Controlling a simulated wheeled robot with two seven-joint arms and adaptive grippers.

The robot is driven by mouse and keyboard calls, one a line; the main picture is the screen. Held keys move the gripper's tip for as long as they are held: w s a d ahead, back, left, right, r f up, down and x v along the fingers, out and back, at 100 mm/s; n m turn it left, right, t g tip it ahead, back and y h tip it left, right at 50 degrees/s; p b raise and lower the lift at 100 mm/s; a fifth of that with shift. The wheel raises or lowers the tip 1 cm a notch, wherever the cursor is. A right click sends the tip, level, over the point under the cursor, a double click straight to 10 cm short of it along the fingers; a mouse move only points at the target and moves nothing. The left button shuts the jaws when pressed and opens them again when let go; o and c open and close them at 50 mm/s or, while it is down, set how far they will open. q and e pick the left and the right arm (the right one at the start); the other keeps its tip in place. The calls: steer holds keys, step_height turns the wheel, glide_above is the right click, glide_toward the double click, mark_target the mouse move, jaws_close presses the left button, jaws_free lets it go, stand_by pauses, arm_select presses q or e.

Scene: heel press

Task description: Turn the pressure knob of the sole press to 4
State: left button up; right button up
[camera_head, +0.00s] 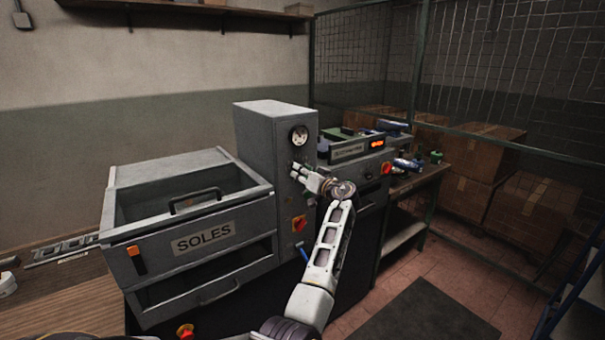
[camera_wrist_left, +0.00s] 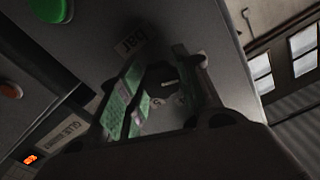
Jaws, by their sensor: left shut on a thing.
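The sole press (camera_head: 262,150) is the grey machine with the SOLES label, and a round pressure gauge (camera_head: 299,135) sits high on its control panel. My left gripper (camera_head: 297,171) is at that panel just below the gauge, shut on the pressure knob. The dark knob (camera_wrist_left: 160,78) shows between the green-padded fingers in the left wrist view, near a "bar" label (camera_wrist_left: 130,42). A light mark shows on the knob, but I cannot read its setting. The gripper hides the knob in the head view. My right gripper is not in view.
A second machine (camera_head: 350,150) with a lit orange display stands right of the press. Cardboard boxes (camera_head: 530,210) are at the far right. A wooden worktop (camera_head: 60,300) is at the left.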

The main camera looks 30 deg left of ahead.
arm_select(q)
steer(key=shift+c, duration=0.6)
steer(key=shift+r+m+p, duration=0.15)
steer(key=shift+m+p, duration=1.25)
steer(key=shift+m, duration=2.05)
steer(key=shift+r+m+p, duration=0.1)
steer(key=shift+m+p, duration=1.3)
steer(key=shift+m, duration=2.05)
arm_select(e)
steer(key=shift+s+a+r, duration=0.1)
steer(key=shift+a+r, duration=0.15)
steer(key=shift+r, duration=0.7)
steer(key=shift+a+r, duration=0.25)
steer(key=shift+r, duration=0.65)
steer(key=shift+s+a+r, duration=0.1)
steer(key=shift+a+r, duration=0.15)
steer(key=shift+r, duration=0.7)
